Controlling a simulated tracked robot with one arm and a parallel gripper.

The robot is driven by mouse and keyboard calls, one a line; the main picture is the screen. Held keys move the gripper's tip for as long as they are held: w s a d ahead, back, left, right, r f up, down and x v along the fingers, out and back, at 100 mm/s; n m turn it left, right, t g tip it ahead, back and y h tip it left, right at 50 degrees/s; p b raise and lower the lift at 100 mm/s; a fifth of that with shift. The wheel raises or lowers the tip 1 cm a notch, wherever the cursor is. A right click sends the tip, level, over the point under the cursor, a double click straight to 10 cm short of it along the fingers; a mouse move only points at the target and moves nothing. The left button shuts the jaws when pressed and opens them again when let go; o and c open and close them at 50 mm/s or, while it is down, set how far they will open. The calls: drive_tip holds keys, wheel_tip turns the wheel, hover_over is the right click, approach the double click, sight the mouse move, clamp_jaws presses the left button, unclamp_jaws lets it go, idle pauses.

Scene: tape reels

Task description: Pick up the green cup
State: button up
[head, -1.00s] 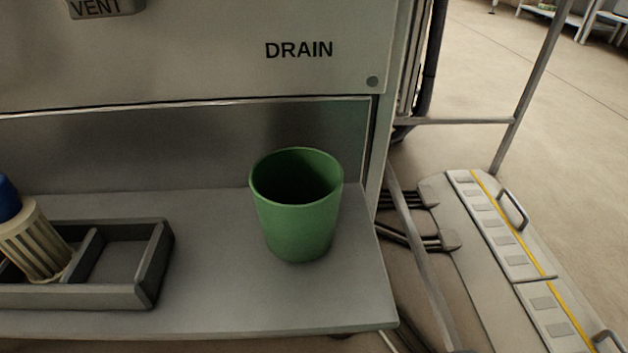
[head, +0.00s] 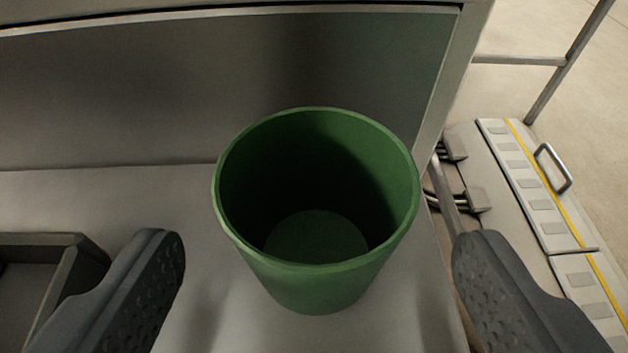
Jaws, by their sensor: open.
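The green cup (head: 322,285) stands upright on a grey shelf (head: 196,325), open end up, and looks empty inside. My gripper (head: 318,262) is open, with one dark, textured finger at the lower left and the other at the lower right. The cup lies between and a little beyond the fingertips in the picture. Neither finger appears to touch it.
A dark tray (head: 60,262) with dividers sits on the shelf at the left, close to my left finger. A metal back panel (head: 130,90) rises behind the cup. Right of the shelf edge are a rail (head: 565,75) and a floor-level panel with a handle (head: 553,168).

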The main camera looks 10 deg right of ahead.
sight(315, 179)
drive_tip(key=shift+b+x, duration=0.75)
drive_tip(key=shift+x, duration=1.7)
drive_tip(key=c, duration=1.1)
